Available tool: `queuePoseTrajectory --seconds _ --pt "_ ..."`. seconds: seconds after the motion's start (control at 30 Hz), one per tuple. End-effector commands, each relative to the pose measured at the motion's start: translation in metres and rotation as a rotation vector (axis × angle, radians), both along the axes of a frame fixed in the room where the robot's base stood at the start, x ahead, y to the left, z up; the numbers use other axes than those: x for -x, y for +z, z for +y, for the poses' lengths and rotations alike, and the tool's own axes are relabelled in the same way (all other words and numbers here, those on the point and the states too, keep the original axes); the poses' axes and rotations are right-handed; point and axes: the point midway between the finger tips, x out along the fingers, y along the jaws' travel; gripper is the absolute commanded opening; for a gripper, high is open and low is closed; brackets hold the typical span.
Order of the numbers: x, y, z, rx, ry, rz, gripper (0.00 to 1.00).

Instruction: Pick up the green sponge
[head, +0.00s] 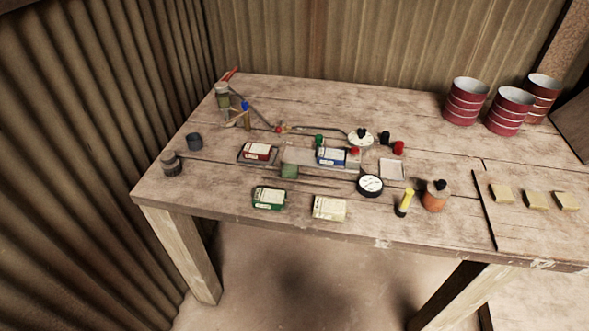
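A small dull-green block (289,171), which looks like the green sponge, lies near the middle of the wooden table (220,190). It sits just in front of a grey flat plate or tray (296,155). A thin dark rod lies close in front of it. Nothing covers it from this view. My gripper and arm do not show in the head view.
A green-labelled box (268,198) and a cream box (329,208) lie in front of the block. A red box (258,152) and a blue box (331,156) lie behind it. A round black-rimmed gauge (370,185) is to the right. The table's front-left area is clear.

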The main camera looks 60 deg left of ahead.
Motion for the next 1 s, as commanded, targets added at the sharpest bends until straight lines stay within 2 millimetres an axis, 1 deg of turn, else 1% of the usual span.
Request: queuePoseTrajectory --seconds 0.47,0.5,0.7,0.9,1.0 --pt "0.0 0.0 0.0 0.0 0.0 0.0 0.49" --pt "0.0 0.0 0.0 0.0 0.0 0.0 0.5" --pt "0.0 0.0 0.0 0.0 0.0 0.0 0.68" --pt "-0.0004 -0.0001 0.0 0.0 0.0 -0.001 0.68" --pt "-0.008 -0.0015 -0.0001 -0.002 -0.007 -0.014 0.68"
